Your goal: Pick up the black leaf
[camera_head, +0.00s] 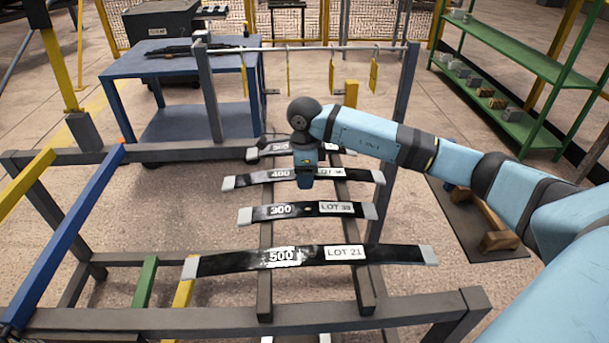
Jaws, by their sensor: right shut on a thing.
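Several black leaves with light end tips lie crosswise on the grey rack (440,308), one behind another. The nearest and longest is the 500 leaf marked LOT 21 (225,263). Behind it lie the 300 leaf (258,214) and the 400 leaf (258,180). A farther leaf (265,151) is partly hidden by my right wrist. My right gripper (305,184) points down at the middle of the 400 leaf and is shut on it; its fingertips are hard to make out. The 400 leaf appears level and close to the rails. My left gripper is out of view.
A blue bench (125,68) stands at the back left. A crossbar (330,48) with hanging yellow tags spans behind the leaves. A green shelf (510,52) stands at the back right. Blue (65,235) and yellow bars extend along the left. Wood blocks lie on a dark mat (450,215) at right.

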